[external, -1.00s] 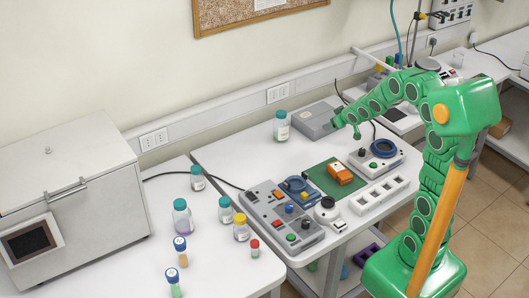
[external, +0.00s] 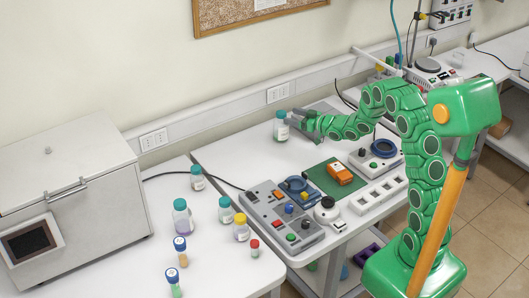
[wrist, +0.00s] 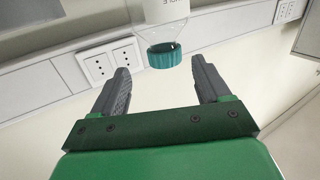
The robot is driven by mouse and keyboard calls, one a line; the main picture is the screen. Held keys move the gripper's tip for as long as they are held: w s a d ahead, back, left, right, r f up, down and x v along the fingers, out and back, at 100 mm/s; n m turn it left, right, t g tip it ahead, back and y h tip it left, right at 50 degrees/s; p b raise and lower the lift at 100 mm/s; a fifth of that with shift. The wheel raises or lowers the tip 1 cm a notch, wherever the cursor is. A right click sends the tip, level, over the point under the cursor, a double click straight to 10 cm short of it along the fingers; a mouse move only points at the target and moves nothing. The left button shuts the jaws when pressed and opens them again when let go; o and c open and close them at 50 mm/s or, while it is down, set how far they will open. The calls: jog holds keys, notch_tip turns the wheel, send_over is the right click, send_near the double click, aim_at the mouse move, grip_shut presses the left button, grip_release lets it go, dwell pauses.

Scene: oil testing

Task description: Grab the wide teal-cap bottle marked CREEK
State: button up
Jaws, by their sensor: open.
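A wide clear bottle with a teal cap (external: 281,127) stands upright at the back of the middle table. My gripper (external: 296,118) is just to its right at about cap height, fingers pointing at it. In the wrist view, which is upside down, the teal cap (wrist: 165,55) shows between and just beyond the open fingertips of my gripper (wrist: 160,66). The space between the fingers is empty. Part of the white label shows, but I cannot read its full name. Other teal-capped bottles (external: 182,218) stand on the left table, their labels unreadable.
A grey control panel (external: 283,222), an orange device on a green mat (external: 318,180) and a white rack (external: 378,195) occupy the table's front. The table left of the bottle is clear.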

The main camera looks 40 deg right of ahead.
aim_at(278, 112)
jog(key=shift+y, duration=0.4)
jog(key=shift+x, duration=4.1)
jog(key=shift+a+r, duration=0.15)
jog(key=shift+s, duration=0.1)
grip_shut()
